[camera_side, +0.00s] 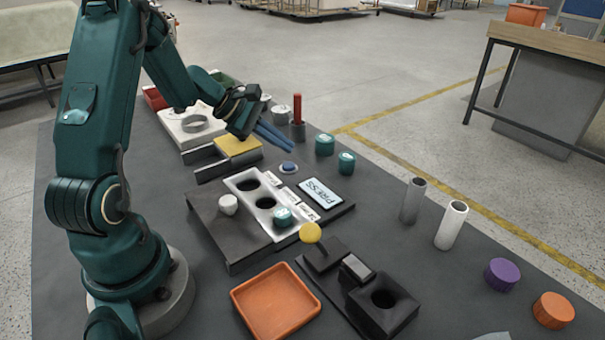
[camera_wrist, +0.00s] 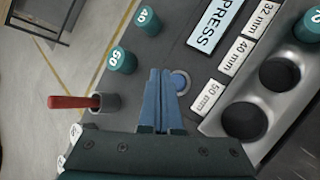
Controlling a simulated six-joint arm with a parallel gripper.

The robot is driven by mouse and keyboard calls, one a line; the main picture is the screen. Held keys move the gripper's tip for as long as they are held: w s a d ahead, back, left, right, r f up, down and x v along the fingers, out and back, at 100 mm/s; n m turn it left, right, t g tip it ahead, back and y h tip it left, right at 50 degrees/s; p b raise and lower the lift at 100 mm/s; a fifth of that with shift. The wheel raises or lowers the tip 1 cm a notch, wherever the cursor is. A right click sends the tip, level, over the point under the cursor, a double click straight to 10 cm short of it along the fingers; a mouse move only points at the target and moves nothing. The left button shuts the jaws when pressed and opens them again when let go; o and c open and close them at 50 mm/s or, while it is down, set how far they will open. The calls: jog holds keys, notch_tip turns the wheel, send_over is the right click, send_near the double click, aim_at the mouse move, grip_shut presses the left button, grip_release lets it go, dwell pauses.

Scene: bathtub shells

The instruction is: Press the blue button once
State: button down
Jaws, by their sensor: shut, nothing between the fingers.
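The blue button (camera_side: 288,167) is a small round button in a pale ring, on the dark panel beside the PRESS sign (camera_side: 320,191). In the wrist view the blue button (camera_wrist: 181,82) shows just right of the fingertips, its left part hidden by them. My gripper (camera_side: 288,150) has blue fingers that are shut and empty. In the side view its tips are a little above the button, apparently apart from it. In the wrist view my gripper (camera_wrist: 160,72) points along the panel close to the button.
A red stick in a grey holder (camera_side: 298,130) and two teal cylinders (camera_side: 324,144) stand behind the button. A holed plate (camera_side: 245,185) with size labels lies in front. A yellow-topped block (camera_side: 237,145) is left; an orange tray (camera_side: 275,302) is nearer the camera.

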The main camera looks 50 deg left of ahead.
aim_at(294, 163)
jog(key=shift+f, duration=0.8)
jog(key=shift+f, duration=0.1)
dwell(1.4)
jog(key=shift+f, duration=0.3)
jog(key=shift+f, duration=0.45)
dwell(0.6)
jog(key=shift+r, duration=0.85)
jog(key=shift+r, duration=2.55)
